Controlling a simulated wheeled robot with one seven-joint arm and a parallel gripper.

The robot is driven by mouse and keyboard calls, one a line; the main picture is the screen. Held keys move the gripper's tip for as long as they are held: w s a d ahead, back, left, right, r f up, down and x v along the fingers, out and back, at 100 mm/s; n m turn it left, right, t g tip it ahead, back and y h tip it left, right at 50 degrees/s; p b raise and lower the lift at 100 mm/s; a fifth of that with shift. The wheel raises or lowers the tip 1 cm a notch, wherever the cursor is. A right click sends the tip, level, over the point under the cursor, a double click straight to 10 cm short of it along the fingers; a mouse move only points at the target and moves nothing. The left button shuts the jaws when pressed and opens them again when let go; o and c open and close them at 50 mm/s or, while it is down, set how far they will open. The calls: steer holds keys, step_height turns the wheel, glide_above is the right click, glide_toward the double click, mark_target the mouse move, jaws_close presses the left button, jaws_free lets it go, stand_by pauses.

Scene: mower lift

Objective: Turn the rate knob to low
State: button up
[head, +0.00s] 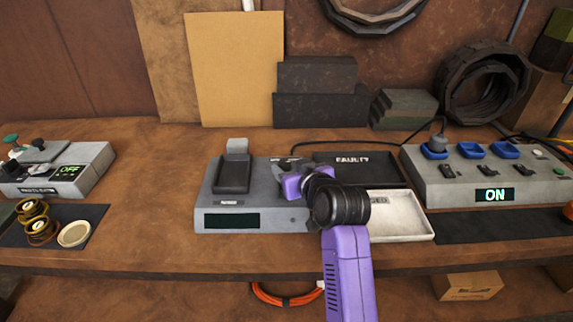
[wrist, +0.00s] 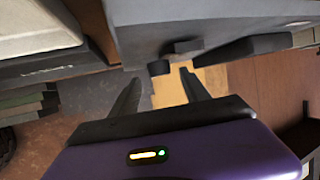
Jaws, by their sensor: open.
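The grey unit (head: 258,216) stands at the middle of the bench, with a dark blank display and a black block (head: 233,173) seated on its top. My purple gripper (head: 287,168) is over the right part of its top and hides much of that area in the head view. In the wrist view my gripper (wrist: 160,78) is open, with a small dark knob (wrist: 159,68) showing between its fingertips. I cannot tell whether the fingers touch it. This looks like the rate knob, but its marks and setting cannot be read.
A black tray (head: 385,172) and a white tray (head: 405,228) lie right of the unit. A power strip (head: 480,186) reading ON stands further right. A grey device (head: 85,172) reading OFF is at the left. Bare bench lies between it and the unit.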

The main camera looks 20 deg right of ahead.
mark_target(286, 164)
steer(key=shift+x, duration=1.5)
jaws_close()
